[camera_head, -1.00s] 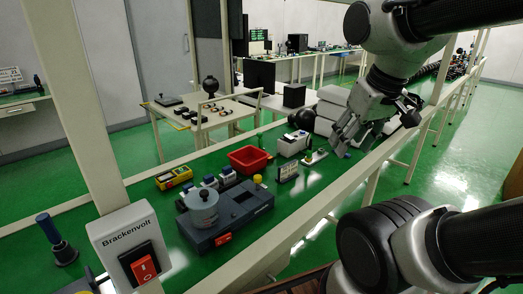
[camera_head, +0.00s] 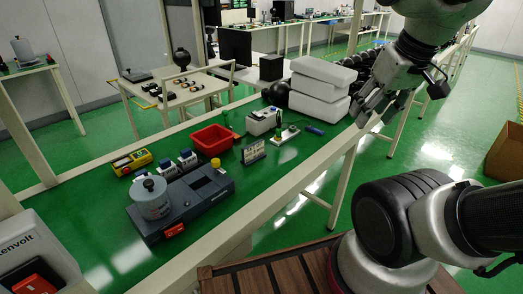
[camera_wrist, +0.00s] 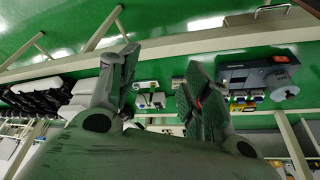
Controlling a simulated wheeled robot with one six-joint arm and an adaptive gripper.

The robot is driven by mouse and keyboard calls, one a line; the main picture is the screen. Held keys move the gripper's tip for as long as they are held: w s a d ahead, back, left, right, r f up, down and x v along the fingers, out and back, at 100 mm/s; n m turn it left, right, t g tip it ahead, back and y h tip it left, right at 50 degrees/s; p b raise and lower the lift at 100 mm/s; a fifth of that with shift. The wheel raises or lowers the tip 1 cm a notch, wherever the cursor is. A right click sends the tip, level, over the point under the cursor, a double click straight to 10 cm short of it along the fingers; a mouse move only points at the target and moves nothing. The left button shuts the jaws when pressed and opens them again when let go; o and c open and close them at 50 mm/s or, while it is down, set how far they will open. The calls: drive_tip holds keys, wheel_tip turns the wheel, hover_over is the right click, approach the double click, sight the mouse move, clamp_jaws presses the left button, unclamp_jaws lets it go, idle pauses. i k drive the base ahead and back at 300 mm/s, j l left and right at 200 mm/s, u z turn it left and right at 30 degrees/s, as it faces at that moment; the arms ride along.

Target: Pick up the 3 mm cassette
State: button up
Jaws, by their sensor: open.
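I cannot tell for sure which thing is the 3 mm cassette; no readable marking shows it. Small white-and-blue pieces (camera_head: 188,160) stand in a row on the green bench behind a dark blue-grey machine (camera_head: 200,203) with a round grey drum on top. A small lettered stand (camera_head: 253,152) is right of the machine. My gripper (camera_head: 375,112) is open and empty, above the right edge of the bench, apart from everything. In the wrist view its fingers are spread (camera_wrist: 158,62), with a small pale device (camera_wrist: 148,85) seen beyond, between them.
A red tray (camera_head: 213,140), a yellow meter (camera_head: 132,162), a white box (camera_head: 263,122) and stacked white blocks (camera_head: 318,88) stand on the bench. A blue piece (camera_head: 314,130) lies near its right edge. A pale rail (camera_head: 270,208) runs along the front.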

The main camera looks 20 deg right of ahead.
sight(187, 159)
drive_tip(key=u, duration=0.35)
drive_tip(key=l+u, duration=0.15)
drive_tip(key=u, duration=0.15)
drive_tip(key=l+u, duration=0.1)
drive_tip(key=u, duration=0.25)
drive_tip(key=l+u, duration=0.3)
drive_tip(key=l, duration=0.15)
drive_tip(key=k+l+u, duration=0.15)
drive_tip(key=l+u, duration=0.15)
drive_tip(key=k+l+u, duration=0.15)
drive_tip(key=l+u, duration=0.15)
drive_tip(key=l, duration=0.2)
drive_tip(key=k+l, duration=0.15)
drive_tip(key=l, duration=0.25)
drive_tip(key=k+l, duration=0.2)
drive_tip(key=l, duration=0.2)
drive_tip(key=k+l+u, duration=0.1)
drive_tip(key=l, duration=0.35)
drive_tip(key=i+j+z, duration=0.15)
drive_tip(key=j+z, duration=0.3)
drive_tip(key=j, duration=0.5)
drive_tip(key=j+z, duration=0.5)
drive_tip(key=j, duration=0.45)
drive_tip(key=i+j, duration=0.15)
drive_tip(key=i, duration=0.2)
